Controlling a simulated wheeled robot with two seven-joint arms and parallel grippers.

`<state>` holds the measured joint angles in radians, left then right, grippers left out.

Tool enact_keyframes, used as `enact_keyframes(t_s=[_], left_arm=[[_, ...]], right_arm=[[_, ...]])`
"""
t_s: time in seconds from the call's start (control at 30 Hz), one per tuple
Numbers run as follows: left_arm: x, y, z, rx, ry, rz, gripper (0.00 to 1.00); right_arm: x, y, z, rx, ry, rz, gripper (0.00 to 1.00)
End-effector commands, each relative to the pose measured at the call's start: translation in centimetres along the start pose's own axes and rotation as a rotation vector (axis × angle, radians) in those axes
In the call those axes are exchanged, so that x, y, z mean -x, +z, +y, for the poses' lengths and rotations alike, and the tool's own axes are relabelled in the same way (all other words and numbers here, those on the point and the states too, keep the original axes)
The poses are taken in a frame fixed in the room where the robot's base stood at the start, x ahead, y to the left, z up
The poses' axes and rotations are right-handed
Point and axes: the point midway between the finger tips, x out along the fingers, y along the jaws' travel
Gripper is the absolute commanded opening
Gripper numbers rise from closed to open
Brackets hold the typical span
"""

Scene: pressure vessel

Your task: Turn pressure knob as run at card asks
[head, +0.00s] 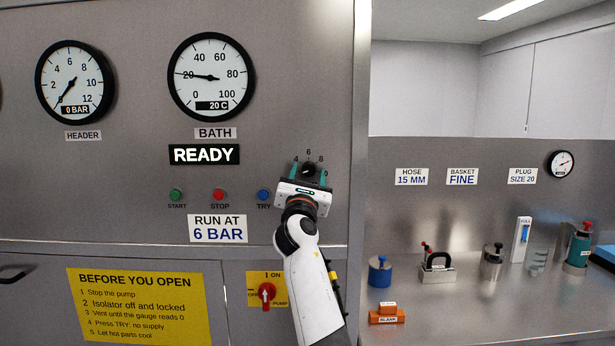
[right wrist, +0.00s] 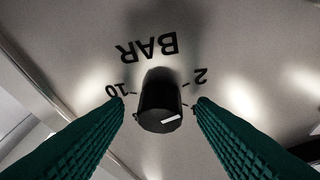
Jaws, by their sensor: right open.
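The pressure knob (head: 309,169) is black and sits on the steel panel, with 4, 6 and 8 printed around its top. The run at card (head: 217,229) reads 6 BAR. My left gripper is not in view.
The HEADER gauge (head: 75,83) reads about 0 bar; the BATH gauge (head: 211,77) shows 20 C. A READY sign (head: 204,155) is lit. START, STOP and TRY (head: 263,195) buttons sit left of my gripper. A red pump switch (head: 267,292) is below. A bench (head: 460,310) with fittings is right.

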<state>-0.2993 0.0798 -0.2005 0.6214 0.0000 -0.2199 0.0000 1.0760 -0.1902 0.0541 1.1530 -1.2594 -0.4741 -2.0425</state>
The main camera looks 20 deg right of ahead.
Motion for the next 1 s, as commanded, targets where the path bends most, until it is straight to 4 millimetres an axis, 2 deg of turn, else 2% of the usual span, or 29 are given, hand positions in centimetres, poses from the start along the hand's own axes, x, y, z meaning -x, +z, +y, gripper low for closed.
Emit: enact_keyframes(t_s=[0.07, 0.33, 0.67, 1.0], left_arm=[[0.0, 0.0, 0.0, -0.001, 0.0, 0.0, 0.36], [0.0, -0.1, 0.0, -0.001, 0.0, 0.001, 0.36], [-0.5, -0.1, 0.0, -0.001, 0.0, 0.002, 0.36], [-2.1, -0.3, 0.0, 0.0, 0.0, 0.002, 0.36]], right_arm=[[0.0, 0.0, 0.0, 0.0, 0.0, 0.0, 0.51], [0.0, 0.0, 0.0, 0.0, 0.0, 0.0, 0.07], [0.1, 0.2, -0.1, -0.041, 0.017, -0.003, 0.07], [0.1, 0.1, -0.3, -0.255, 0.11, -0.013, 0.07]])
